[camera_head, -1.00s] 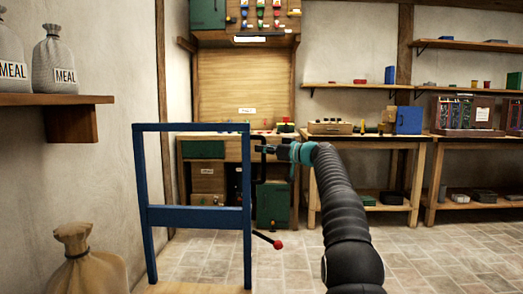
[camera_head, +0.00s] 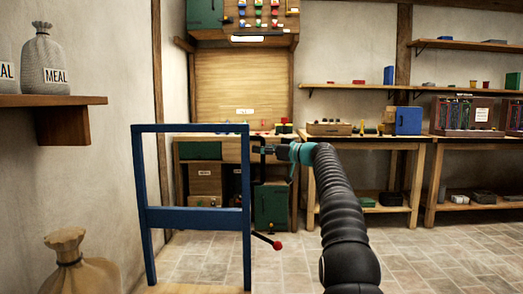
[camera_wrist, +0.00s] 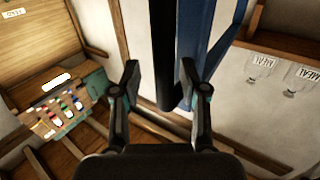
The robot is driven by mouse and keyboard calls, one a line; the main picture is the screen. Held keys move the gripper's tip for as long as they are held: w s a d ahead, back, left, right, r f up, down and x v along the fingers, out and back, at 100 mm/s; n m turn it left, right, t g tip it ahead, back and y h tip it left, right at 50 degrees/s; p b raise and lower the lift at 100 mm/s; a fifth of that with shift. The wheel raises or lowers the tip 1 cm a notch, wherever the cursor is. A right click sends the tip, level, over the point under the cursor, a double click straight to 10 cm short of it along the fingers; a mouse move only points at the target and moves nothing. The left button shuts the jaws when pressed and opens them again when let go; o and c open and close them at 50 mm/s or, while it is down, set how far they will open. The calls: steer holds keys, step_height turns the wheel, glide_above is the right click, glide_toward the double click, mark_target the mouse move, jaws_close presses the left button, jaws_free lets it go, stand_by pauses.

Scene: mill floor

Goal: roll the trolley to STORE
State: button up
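The trolley (camera_head: 195,217) is in front of me at left in the head view. It shows a tall blue frame with a crossbar, a dark upright bar at its right side and a red-tipped lever (camera_head: 277,245). A strip of its wooden deck shows at the bottom edge. My gripper (camera_head: 262,149) is at the dark bar by the right blue post. In the wrist view the dark bar (camera_wrist: 163,50) runs between my gripper's fingers (camera_wrist: 158,72), which close in on it; a contact line is hard to see. No sign reading STORE is legible.
A wall shelf (camera_head: 60,101) with meal sacks juts out at left, with a tied sack (camera_head: 80,275) below it. A workbench (camera_head: 215,153) and another bench (camera_head: 365,143) stand along the back wall. Paved floor (camera_head: 430,255) is open at right.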

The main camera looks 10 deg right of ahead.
steer(key=v, duration=1.2)
stand_by(0.5)
